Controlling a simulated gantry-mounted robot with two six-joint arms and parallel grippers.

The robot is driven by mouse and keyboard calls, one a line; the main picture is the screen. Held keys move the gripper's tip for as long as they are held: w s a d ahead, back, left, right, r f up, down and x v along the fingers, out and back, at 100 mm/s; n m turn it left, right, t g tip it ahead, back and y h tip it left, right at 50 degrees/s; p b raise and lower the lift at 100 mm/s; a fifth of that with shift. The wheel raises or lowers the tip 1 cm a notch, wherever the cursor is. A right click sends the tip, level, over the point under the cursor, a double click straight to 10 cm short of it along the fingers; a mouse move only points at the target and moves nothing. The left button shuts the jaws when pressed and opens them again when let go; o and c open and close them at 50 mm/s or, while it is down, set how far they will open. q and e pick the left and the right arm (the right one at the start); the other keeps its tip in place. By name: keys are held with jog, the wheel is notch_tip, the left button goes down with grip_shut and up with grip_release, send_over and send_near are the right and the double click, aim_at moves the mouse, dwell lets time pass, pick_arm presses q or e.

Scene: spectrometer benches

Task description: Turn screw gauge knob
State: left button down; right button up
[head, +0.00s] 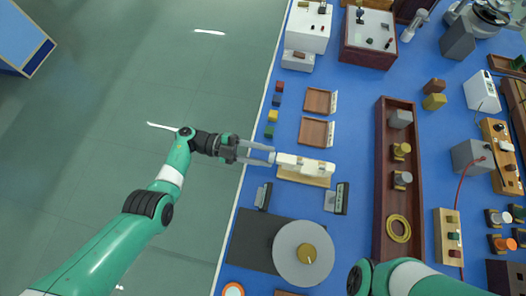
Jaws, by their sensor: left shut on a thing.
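The screw gauge (308,165) is a long whitish device on a tan wooden base (305,178), lying on the blue bench top near the picture's middle. My left gripper (268,154) reaches in from the left, with its grey fingers at the gauge's left end. It is shut on the knob there; the fingers hide most of the knob. My right gripper is not in view; only part of the green right arm shows at the bottom right.
Small dark stands (263,196) and (336,198) flank the space below the gauge. A grey disc with a brass knob (308,253) is nearer. Two brown trays (317,131) lie above, and a long brown tray (381,190) stands to the right. The bench's left edge is close.

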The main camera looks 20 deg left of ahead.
pick_arm(q)
jog(key=n+p, duration=0.1)
jog(key=n, duration=0.4)
jog(key=shift+r+n, duration=0.1)
jog(key=shift+n, duration=0.2)
jog(key=n, duration=0.4)
jog(key=shift+n, duration=0.4)
jog(key=shift+c, duration=2.2)
grip_release()
jog(key=shift+p, duration=0.3)
jog(key=b+v, duration=0.3)
jog(key=v, duration=0.8)
jog(key=shift+a, duration=0.3)
